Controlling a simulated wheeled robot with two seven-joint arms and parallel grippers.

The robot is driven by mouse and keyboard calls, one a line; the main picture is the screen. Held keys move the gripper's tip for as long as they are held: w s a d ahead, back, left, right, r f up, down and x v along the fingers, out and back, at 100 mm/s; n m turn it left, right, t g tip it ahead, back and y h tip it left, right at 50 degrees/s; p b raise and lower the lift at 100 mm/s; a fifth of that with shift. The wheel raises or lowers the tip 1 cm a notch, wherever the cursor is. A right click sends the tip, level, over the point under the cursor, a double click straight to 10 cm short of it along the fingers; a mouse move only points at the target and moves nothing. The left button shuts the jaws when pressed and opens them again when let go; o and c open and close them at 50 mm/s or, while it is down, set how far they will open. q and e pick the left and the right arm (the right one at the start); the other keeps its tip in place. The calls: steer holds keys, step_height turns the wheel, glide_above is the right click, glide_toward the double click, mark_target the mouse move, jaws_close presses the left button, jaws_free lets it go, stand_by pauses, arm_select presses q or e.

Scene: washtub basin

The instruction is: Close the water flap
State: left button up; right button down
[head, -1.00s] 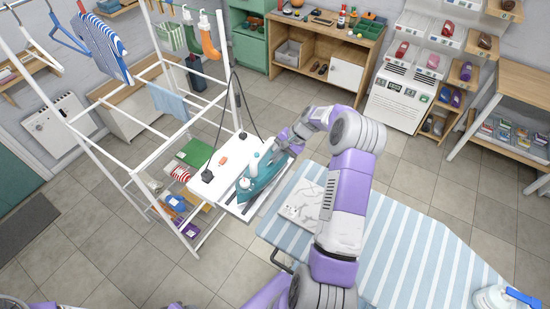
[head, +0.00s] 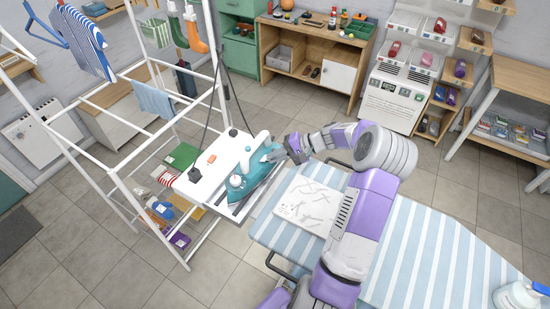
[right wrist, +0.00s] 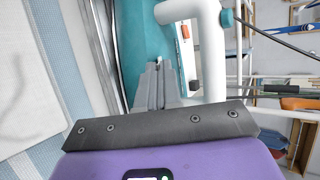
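A teal steam iron (head: 247,184) with a white handle (head: 262,140) lies on a white rest board (head: 205,183) at the end of the ironing board. A small white round part (head: 237,181) shows on top near its front end. I cannot make out for certain which part is the water flap or whether it stands open. My right gripper (head: 272,155) is at the iron's right side, near the handle. In the right wrist view its fingers (right wrist: 157,82) are close together, with nothing seen between them, beside the teal body (right wrist: 145,35) and white handle (right wrist: 208,45). My left gripper is out of view.
The striped ironing board (head: 410,235) holds a pale, marked sheet (head: 305,203). A white drying rack (head: 110,165) with hanging clothes stands left of the iron. A dark cord (head: 235,85) rises from the rest board.

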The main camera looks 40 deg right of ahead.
steer(key=c, duration=1.6)
jaws_free()
steer(key=v, duration=0.7)
steer(key=shift+s+d+p, duration=0.15)
steer(key=shift+s+p, duration=0.05)
steer(key=shift+p, duration=0.15)
steer(key=shift+r, duration=0.25)
